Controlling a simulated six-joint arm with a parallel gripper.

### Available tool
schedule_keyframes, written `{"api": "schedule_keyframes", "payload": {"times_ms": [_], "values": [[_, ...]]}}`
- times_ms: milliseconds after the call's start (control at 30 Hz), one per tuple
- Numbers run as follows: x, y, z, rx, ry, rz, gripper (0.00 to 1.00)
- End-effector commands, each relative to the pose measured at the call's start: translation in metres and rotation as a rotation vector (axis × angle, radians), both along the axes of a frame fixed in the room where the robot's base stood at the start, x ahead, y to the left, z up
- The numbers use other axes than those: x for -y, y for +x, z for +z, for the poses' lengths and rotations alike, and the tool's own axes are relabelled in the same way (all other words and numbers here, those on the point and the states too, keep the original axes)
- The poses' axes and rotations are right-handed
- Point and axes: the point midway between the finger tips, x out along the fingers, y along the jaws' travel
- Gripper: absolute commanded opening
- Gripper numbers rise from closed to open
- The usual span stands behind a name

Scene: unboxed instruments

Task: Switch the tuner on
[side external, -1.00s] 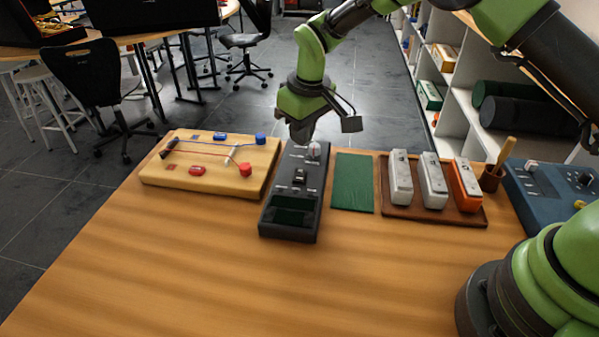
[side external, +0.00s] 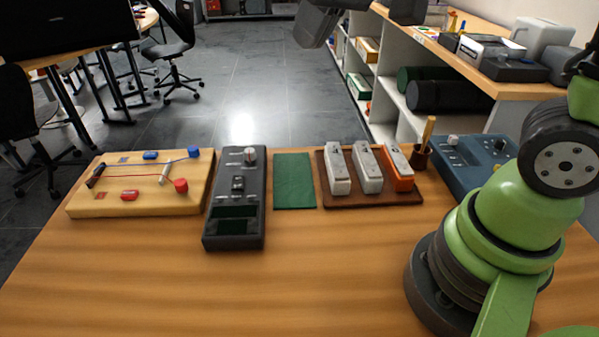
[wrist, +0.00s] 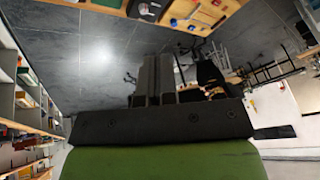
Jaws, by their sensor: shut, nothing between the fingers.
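The tuner (side external: 235,197) is a long black box on the wooden table in the side view. It has a dark green screen (side external: 234,226) at its near end, a small switch (side external: 238,183) in the middle and a pale round knob (side external: 250,155) at the far end. The screen looks dark. Its lettering is too small to read. In the wrist view the tuner (wrist: 148,10) shows at the top edge, partly cut off. My gripper (wrist: 155,62) is shut and empty there, well away from the tuner. Dark parts of my arm hang at the side view's top edge.
A wooden circuit board (side external: 130,204) lies left of the tuner. The near table is clear.

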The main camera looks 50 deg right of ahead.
Motion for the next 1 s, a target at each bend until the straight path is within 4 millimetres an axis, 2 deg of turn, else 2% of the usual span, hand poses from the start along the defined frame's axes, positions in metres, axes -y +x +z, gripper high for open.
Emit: {"api": "schedule_keyframes", "payload": {"times_ms": [33, 200, 300, 400, 600, 867, 1000], "values": [[0.003, -0.020, 0.009, 0.030, 0.020, -0.030, 0.00], [0.009, -0.080, 0.017, 0.101, 0.088, -0.123, 0.00], [0.010, -0.107, 0.013, 0.133, 0.120, -0.166, 0.00], [0.011, -0.124, 0.008, 0.156, 0.145, -0.196, 0.00], [0.011, -0.137, 0.002, 0.170, 0.163, -0.218, 0.00], [0.011, -0.137, 0.003, 0.169, 0.162, -0.217, 0.00], [0.010, -0.129, 0.005, 0.161, 0.145, -0.188, 0.00]]}}
